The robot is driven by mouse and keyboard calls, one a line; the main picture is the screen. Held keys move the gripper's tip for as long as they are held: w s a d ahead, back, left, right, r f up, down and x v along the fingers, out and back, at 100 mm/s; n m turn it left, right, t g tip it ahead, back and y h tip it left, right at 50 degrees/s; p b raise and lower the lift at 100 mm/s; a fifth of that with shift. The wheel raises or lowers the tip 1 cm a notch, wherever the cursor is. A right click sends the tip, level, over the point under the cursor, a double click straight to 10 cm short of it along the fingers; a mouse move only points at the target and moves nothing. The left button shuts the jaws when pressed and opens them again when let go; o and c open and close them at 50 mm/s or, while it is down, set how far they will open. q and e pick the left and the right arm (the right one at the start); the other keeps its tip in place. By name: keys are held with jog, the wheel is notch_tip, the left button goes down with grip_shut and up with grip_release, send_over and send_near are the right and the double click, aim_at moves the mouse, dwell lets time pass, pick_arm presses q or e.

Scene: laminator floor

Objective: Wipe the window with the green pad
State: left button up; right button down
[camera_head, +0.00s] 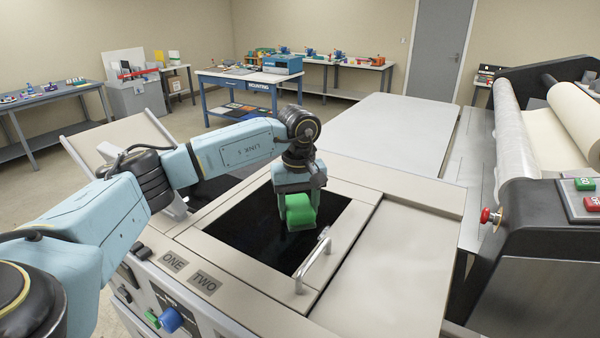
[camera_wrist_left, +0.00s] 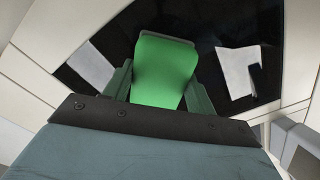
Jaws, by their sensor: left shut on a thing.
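The green pad (camera_head: 299,211) is held in my left gripper (camera_head: 297,196) over the dark window of the machine's top. The pad also shows between the fingers in the left wrist view (camera_wrist_left: 163,70). The window (camera_head: 250,231) is a black glassy pane in a pale frame with a metal handle (camera_head: 313,259) at its front right. I cannot tell whether the pad touches the glass. In the left wrist view, pale patches show on the dark pane on both sides of the pad; they may be reflections. My right gripper is in neither view.
Flat pale panels (camera_head: 389,270) lie right of the window. A roller machine (camera_head: 540,200) with a red knob (camera_head: 489,216) stands at the far right. A blue knob (camera_head: 170,319) and labelled buttons sit on the front panel. Workbenches stand at the back.

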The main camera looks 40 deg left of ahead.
pick_arm(q)
notch_tip(320, 180, up, 2)
jog(key=shift+a+r+p, duration=0.1)
jog(key=shift+r+p, duration=0.05)
jog(key=shift+p, duration=0.15)
jog(key=shift+r+p, duration=1.95)
jog(key=shift+r, duration=0.95)
